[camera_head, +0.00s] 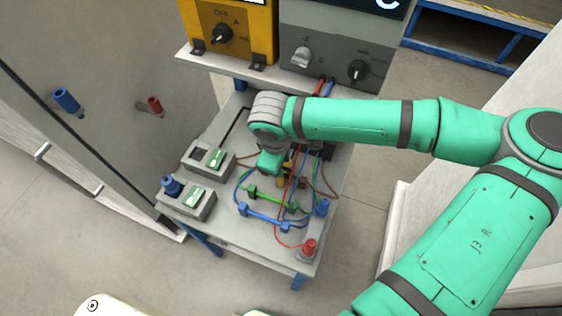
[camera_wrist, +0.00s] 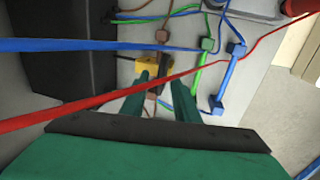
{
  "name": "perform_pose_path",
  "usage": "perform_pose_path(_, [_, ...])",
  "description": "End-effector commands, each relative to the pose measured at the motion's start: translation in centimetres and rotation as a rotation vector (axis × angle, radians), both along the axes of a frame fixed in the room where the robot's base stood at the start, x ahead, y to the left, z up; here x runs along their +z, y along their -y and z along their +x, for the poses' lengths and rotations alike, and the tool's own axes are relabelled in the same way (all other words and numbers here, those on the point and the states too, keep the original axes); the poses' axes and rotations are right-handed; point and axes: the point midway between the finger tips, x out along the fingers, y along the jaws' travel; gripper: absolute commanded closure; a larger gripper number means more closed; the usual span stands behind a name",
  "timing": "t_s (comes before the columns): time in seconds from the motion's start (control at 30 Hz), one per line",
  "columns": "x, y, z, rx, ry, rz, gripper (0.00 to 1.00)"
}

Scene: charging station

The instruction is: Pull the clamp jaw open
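My gripper (camera_head: 272,166) points down over the wiring bench. In the wrist view its two green fingers (camera_wrist: 159,84) are apart, on either side of a thin dark and brown bar (camera_wrist: 155,88) beside a small yellow block (camera_wrist: 147,68). The yellow block shows partly in the head view (camera_head: 282,180), mostly hidden by my gripper. A green clamp bar (camera_head: 270,197) and a blue clamp bar (camera_head: 265,216) lie nearer the bench's front edge. I cannot tell which piece is the clamp jaw, or whether the fingers touch the bar.
Red and blue cables cross close in front of the wrist camera. Switch boxes (camera_head: 192,201) stand on the bench's left side, and a red plug (camera_head: 309,247) stands at its front right corner. Yellow (camera_head: 238,42) and grey (camera_head: 325,60) control units stand behind the bench.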

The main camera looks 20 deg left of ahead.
Motion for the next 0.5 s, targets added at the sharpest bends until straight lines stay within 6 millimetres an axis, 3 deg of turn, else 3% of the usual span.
perform_pose_path(0.07, [0.01,0.01,0.00,0.000,0.000,0.000,0.74])
perform_pose_path(0.17, [0.02,0.02,0.00,0.000,0.000,0.000,0.98])
perform_pose_path(0.5, [0.03,0.02,-0.01,0.000,0.000,-0.001,1.00])
